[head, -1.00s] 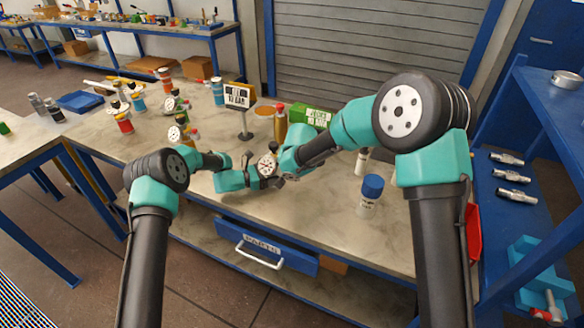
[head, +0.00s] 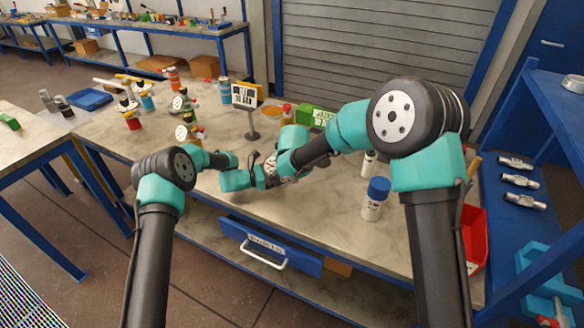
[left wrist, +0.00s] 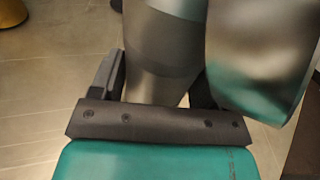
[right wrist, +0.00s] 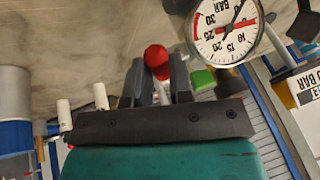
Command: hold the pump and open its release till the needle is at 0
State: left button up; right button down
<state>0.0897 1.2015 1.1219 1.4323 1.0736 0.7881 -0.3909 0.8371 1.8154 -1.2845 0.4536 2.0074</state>
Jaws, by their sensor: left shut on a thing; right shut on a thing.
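The pump's round white gauge (head: 271,167) shows between my grippers in the head view, partly covered by my right arm. In the right wrist view the gauge dial (right wrist: 226,28) is large, with its needle toward the upper right at the picture's edge; I cannot read its exact value. My left gripper (left wrist: 165,98) is shut on the pump's grey metal body (left wrist: 165,40), which fills the top of the left wrist view. My right gripper (right wrist: 157,88) is shut at the red-capped release (right wrist: 156,56). Most of the pump is hidden by my arms in the head view.
A BAR sign (head: 246,96) stands behind the pump, near a green box (head: 316,116). A blue-capped bottle (head: 374,199) stands front right. Several small vessels are at the back left. A red bin (head: 476,238) is at the right edge. Bench front is clear.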

jog(key=c, duration=1)
grip_release()
jog(key=shift+r, duration=0.1)
jog(key=v, duration=1.1)
jog(key=shift+s+r, duration=0.2)
jog(key=shift+r, duration=0.15)
